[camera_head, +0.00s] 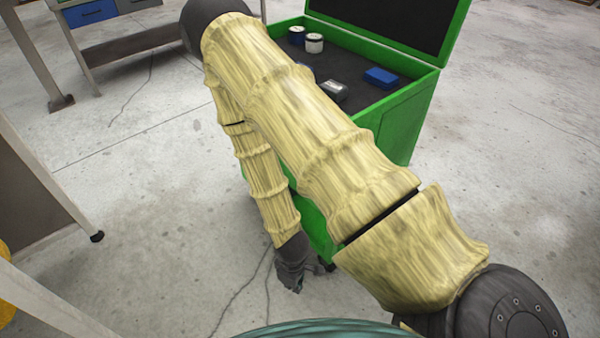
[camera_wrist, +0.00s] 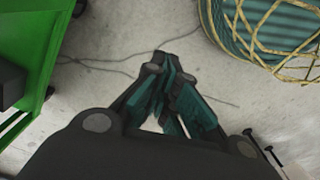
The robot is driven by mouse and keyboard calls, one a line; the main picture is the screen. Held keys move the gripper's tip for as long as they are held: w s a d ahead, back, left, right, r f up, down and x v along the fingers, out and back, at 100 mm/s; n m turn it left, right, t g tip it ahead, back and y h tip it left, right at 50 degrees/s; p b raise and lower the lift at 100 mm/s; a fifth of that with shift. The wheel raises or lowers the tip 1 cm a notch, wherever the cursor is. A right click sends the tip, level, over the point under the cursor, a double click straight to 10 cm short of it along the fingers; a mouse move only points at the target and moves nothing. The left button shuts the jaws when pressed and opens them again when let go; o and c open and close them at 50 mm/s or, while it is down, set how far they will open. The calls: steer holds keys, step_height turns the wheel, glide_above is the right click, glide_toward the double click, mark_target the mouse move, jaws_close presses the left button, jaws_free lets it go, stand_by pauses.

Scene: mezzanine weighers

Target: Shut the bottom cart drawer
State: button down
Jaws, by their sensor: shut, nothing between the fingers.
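The green cart (camera_head: 405,125) stands right of centre in the head view, with its lid raised. My arm crosses in front of it and hides most of its drawer side, so I cannot tell which drawer is the bottom one or how far it stands out. In the wrist view part of the green cart (camera_wrist: 30,35) shows at the left edge, with a dark block-like part on it cut off by the frame. My gripper (camera_head: 291,284) is low over the floor beside the cart's lower corner. In the wrist view my gripper (camera_wrist: 170,85) is shut and empty, apart from the cart.
The cart's open top holds a blue box (camera_head: 381,77), a grey box (camera_head: 334,90) and small jars (camera_head: 314,43). A workbench with a blue drawer (camera_head: 91,12) stands at the back left. A table leg (camera_head: 75,215) with a caster is at left. Floor between is clear.

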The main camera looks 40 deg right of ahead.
steer(key=w+d+r+n+h+b, duration=0.1)
steer(key=w+d+r+n, duration=0.4)
steer(key=w, duration=0.4)
steer(key=w+d+r+n+h+b, duration=0.15)
steer(key=w+r+n, duration=0.25)
steer(key=w+r, duration=0.4)
steer(key=w+d+r+n+h, duration=0.2)
steer(key=w+d+r+n, duration=0.35)
steer(key=w, duration=0.35)
steer(key=d+f+p, duration=0.1)
steer(key=d+f, duration=0.5)
steer(key=f, duration=0.2)
steer(key=shift+w+d+f+m, duration=0.25)
steer(key=shift+d+f+m, duration=0.1)
steer(key=shift+d, duration=0.05)
steer(key=shift+d, duration=0.1)
